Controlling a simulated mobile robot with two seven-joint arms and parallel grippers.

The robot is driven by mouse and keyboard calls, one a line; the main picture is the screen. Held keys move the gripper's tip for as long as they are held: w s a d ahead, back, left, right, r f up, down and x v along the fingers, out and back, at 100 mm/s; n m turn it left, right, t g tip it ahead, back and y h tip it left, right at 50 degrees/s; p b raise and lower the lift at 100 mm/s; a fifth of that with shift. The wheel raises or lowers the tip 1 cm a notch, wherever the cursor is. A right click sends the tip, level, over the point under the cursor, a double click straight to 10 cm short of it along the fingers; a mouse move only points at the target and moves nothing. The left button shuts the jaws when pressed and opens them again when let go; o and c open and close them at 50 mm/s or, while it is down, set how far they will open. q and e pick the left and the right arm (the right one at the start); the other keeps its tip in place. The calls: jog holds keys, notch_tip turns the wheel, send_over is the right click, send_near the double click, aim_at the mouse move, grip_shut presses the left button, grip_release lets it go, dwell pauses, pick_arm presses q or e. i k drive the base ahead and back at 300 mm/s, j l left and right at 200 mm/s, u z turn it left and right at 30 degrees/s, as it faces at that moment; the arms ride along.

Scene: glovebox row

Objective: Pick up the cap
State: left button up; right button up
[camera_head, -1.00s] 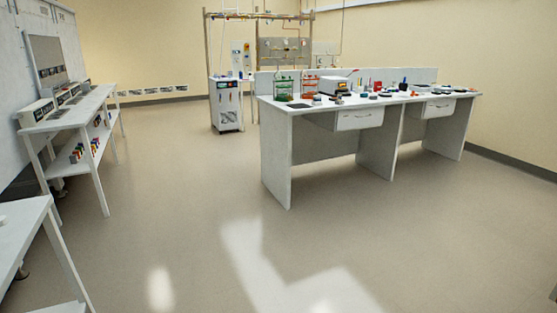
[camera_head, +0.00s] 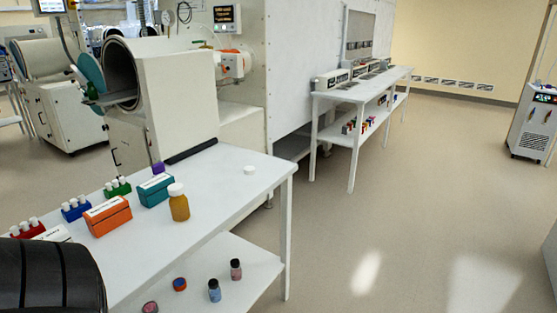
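A small white cap (camera_head: 249,170) lies alone on the white table (camera_head: 225,215), near its far right corner. An amber bottle (camera_head: 179,207) with a white top stands upright to the left of it and nearer to me. Neither of my grippers is in view. Nothing touches or covers the loose cap.
Orange (camera_head: 108,217) and teal (camera_head: 156,190) boxes and racks of white-topped vials stand left of the amber bottle. Small bottles (camera_head: 214,291) stand on the lower shelf. A white chamber (camera_head: 165,95) is behind the table. Floor (camera_head: 400,220) to the right is open.

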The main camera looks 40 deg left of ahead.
aim_at(249, 169)
jog(key=i+u, duration=0.7)
jog(key=i+l+u, duration=0.1)
jog(key=i+u, duration=0.4)
jog(key=u, duration=0.35)
jog(key=i+u, duration=0.15)
jog(key=u, duration=0.3)
jog(key=i+u, duration=0.15)
jog(key=u, duration=0.35)
